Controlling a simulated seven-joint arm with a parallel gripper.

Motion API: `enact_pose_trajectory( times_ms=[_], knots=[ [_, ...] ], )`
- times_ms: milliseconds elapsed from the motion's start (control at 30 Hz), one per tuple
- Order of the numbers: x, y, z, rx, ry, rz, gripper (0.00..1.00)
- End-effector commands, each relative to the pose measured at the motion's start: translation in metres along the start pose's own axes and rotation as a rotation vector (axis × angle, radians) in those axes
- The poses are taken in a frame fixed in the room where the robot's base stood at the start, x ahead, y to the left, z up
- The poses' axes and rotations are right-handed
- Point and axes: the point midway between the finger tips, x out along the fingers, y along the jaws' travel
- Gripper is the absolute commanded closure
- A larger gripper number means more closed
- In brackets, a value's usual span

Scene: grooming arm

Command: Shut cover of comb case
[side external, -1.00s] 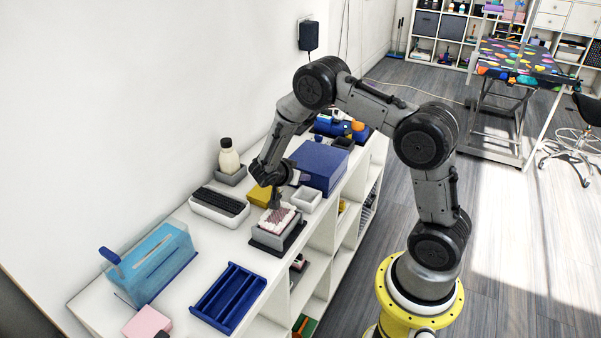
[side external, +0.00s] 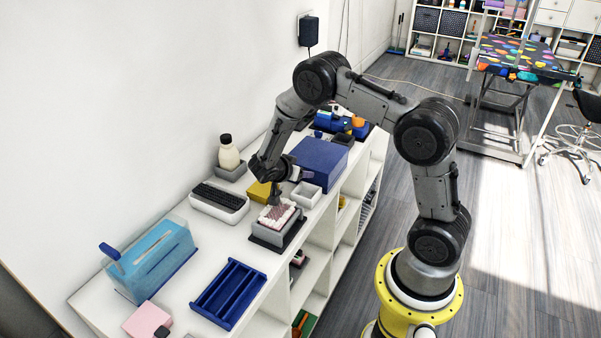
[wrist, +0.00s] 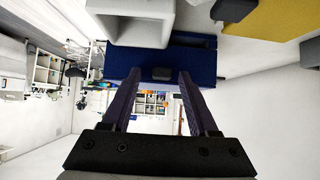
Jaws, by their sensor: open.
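No part is plainly marked as the comb case. A blue box (side external: 319,163) stands towards the back of the white shelf top, its top looking flat and closed. In the wrist view the blue box (wrist: 205,64) lies beyond my fingers, with a small dark knob (wrist: 162,74) on its face.
A white open box (side external: 306,194) and a yellow block (side external: 259,193) stand close to my gripper. A dark-topped tray (side external: 219,202), a cream bottle (side external: 228,154), a slotted blue tray (side external: 229,293) and a pink block (side external: 147,319) share the shelf top. The wall is close behind.

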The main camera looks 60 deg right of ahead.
Motion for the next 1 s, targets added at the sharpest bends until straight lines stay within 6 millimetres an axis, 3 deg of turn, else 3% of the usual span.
enact_pose_trajectory(
  times_ms=[167,600,800,1000],
  knots=[
    [-0.023,-0.001,0.0,0.0,0.0,-0.005,0.4],
    [-0.113,0.0,0.001,-0.001,-0.002,-0.004,0.4],
    [-0.132,0.0,0.0,-0.001,-0.001,0.0,0.4],
    [-0.136,0.001,0.0,-0.001,-0.001,0.001,0.4]
  ],
)
